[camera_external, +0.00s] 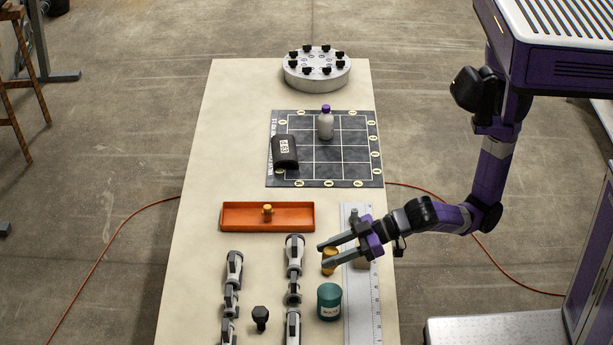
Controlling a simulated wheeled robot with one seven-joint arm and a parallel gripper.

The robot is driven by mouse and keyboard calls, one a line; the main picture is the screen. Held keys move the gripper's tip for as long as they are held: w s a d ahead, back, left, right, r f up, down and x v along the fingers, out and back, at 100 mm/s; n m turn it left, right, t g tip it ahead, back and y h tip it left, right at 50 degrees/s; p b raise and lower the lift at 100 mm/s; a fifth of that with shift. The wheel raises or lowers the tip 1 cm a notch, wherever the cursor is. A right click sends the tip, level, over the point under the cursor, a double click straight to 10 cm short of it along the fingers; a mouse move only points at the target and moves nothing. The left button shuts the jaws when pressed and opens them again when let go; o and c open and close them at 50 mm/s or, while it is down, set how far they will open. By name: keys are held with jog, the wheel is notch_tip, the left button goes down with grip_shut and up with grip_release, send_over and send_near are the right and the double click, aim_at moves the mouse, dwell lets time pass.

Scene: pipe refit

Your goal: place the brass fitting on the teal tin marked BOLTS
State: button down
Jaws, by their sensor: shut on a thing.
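The teal tin (328,312) marked with a pale label stands upright near the front right of the table, with its dark lid on top. My gripper (320,256) reaches in from the right and is shut on the brass fitting (329,266). The fitting is between its two fingers, behind the tin in the picture and apart from it. Part of the fitting is hidden by a finger. I cannot tell how high it is held. A smaller brass-coloured piece (267,208) is in the orange tray (235,226).
A long ruler (363,310) lies right of the tin, with a grey-brown piece (360,257) on it. Grey pipe assemblies (293,267) and a black knob (260,315) are to the left. A grid mat (340,175) with a bottle (325,125) lies farther back.

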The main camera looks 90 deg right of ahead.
notch_tip(320, 180, down, 10)
jog(key=shift+r, duration=0.25)
dwell(0.3)
jog(key=shift+f, duration=0.15)
jog(key=c, duration=0.8)
grip_release()
jog(key=shift+c, duration=0.2)
jog(key=shift+s+r, duration=0.15)
jog(key=shift+r, duration=0.1)
jog(key=b+v, duration=0.1)
jog(key=v, duration=1)
jog(key=shift+s+b, duration=0.3)
jog(key=shift+r, duration=0.1)
